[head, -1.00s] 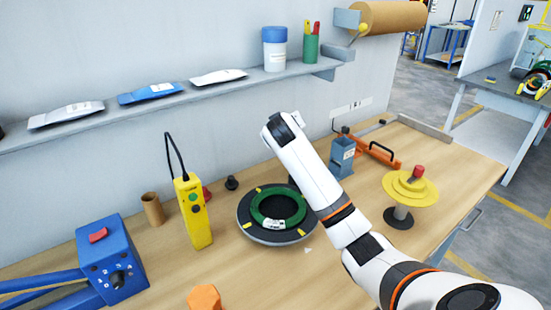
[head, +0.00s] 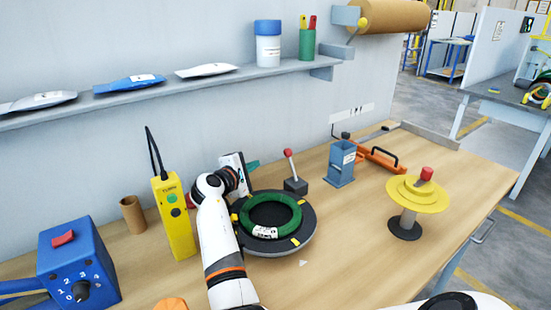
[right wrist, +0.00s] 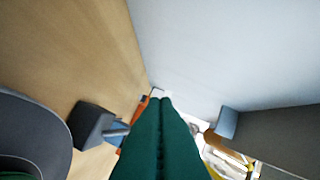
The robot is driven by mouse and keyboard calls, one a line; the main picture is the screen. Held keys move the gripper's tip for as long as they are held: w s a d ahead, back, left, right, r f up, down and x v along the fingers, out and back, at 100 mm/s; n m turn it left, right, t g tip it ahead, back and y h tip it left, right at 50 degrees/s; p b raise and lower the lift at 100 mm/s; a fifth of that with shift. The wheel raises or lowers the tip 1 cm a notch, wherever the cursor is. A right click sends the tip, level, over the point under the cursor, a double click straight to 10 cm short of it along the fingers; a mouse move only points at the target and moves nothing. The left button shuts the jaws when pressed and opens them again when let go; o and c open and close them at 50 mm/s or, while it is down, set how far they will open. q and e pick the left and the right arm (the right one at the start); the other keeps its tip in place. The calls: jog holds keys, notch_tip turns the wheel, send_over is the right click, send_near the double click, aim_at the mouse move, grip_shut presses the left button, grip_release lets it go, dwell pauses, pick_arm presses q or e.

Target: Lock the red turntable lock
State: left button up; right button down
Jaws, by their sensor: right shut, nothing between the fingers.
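The turntable lock is a lever with a red knob (head: 288,152) on a dark block (head: 296,186), just behind the turntable (head: 300,236). The lever stands nearly upright, leaning slightly left. In the right wrist view its block (right wrist: 90,124) shows left of my fingers, which hide the knob. My right gripper (head: 255,164) is behind the turntable, left of the lever and apart from it in the head view. Its green fingers (right wrist: 161,100) are shut and empty. A green coil (head: 271,214) lies on the turntable. My left gripper is not in view.
A yellow pendant (head: 174,215) stands left of my right arm, near a cardboard tube (head: 132,214). A blue-grey holder (head: 340,164) and a yellow spool stand (head: 418,190) are to the right. A shelf (head: 200,82) runs along the wall above.

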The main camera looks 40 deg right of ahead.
aim_at(291, 165)
jog(key=d+p, duration=0.3)
jog(key=d, duration=0.6)
jog(key=shift+s+d+f, duration=0.15)
jog(key=shift+s+d, duration=0.05)
jog(key=shift+d, duration=0.1)
dwell(0.4)
jog(key=shift+d, duration=0.1)
